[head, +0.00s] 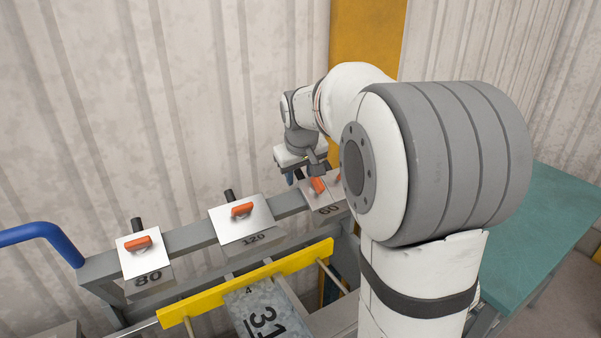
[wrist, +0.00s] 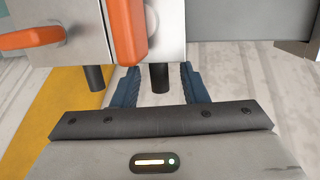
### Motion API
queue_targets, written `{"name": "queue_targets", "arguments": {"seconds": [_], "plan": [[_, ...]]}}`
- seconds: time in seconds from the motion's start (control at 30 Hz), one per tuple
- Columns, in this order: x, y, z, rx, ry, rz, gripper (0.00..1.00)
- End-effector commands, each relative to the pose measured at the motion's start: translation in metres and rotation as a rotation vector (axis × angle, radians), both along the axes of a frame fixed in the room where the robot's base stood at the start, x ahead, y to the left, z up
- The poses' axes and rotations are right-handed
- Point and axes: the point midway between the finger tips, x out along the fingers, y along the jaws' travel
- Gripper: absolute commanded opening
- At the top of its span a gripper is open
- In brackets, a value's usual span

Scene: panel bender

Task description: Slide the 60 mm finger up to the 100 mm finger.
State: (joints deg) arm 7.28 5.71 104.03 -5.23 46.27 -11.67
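The 60 mm finger (head: 327,198) is a silver block marked 60 on the grey beam, right of the 120 finger. Its orange lever is turned differently from the 80 and 120 levers. In the wrist view it is the middle block (wrist: 170,28), with a black rod below. A neighbouring block (wrist: 75,55), seemingly the 100 mm finger, sits close beside it; any gap is too small to judge. Its number is hidden behind my arm in the head view. My gripper (wrist: 160,85) has its blue fingers either side of the 60 finger's rod, apart, with space visible on both sides.
The 120 finger (head: 247,222) and 80 finger (head: 145,262) stand further left on the beam. Bare beam (wrist: 240,20) shows between the 60 block and the block edge at far right in the wrist view. A yellow bar (head: 250,282) runs in front.

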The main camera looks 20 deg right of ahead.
Motion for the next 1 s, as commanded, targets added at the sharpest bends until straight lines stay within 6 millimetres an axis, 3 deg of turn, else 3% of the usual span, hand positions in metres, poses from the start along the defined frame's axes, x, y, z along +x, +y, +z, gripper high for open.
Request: {"name": "queue_targets", "arguments": {"seconds": [0.23, 0.63, 1.0], "plan": [[-0.003, 0.001, 0.007, 0.0, -0.001, -0.001, 0.4], [-0.027, 0.008, 0.063, 0.001, -0.002, -0.001, 0.4], [-0.031, 0.009, 0.071, 0.0, 0.001, -0.001, 0.4]]}}
